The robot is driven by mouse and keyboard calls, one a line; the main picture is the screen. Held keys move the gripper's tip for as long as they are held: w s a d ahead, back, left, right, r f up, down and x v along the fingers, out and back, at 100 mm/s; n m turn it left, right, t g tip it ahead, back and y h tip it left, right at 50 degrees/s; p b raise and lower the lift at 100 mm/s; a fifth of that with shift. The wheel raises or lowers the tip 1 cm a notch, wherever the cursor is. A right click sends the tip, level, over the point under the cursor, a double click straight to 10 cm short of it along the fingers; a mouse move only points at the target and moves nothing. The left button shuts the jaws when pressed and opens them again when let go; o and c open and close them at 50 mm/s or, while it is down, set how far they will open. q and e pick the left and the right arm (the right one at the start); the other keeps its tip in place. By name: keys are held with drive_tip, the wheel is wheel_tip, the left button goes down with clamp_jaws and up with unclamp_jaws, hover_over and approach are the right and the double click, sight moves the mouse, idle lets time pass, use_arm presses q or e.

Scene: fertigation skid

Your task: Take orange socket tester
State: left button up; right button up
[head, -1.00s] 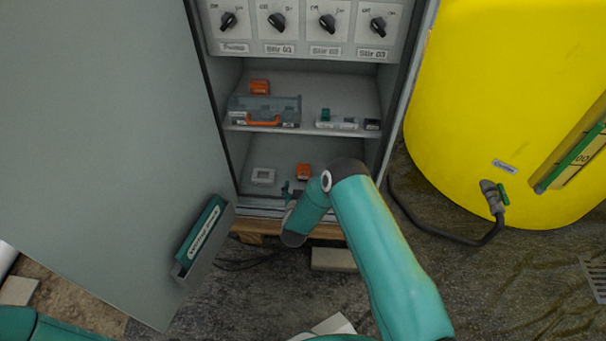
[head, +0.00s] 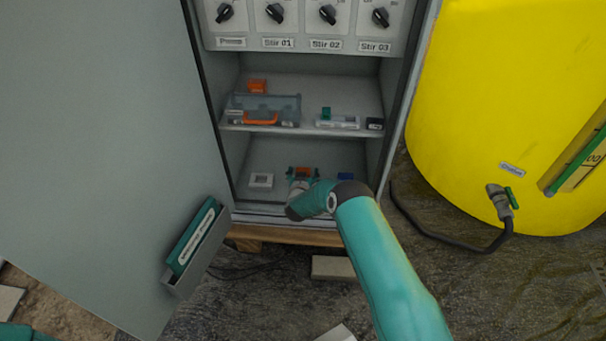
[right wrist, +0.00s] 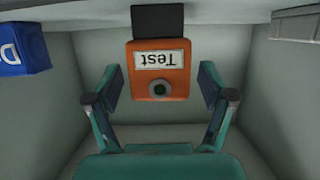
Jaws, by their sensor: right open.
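The orange socket tester (head: 303,171) is on the cabinet's lower shelf. In the right wrist view, the tester (right wrist: 146,82) is an orange block with a dark part at its top, an upside-down "Test" label and a round dark button. My right gripper (head: 303,175) is at the tester, with a fingertip on either side of it. In the right wrist view, my right gripper (right wrist: 160,84) is open, with a gap between each fingertip and the tester. My left gripper is not in view.
On the lower shelf, a white frame-like piece (head: 261,180) lies left of the tester and a blue block (head: 345,177) right. The upper shelf (head: 310,128) carries a clear case (head: 275,105) and another orange block (head: 257,86). The cabinet door (head: 100,130) stands open at left.

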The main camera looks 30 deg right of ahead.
drive_tip(key=c, duration=1.3)
drive_tip(key=shift+r+p, duration=1.05)
drive_tip(key=shift+r, duration=0.65)
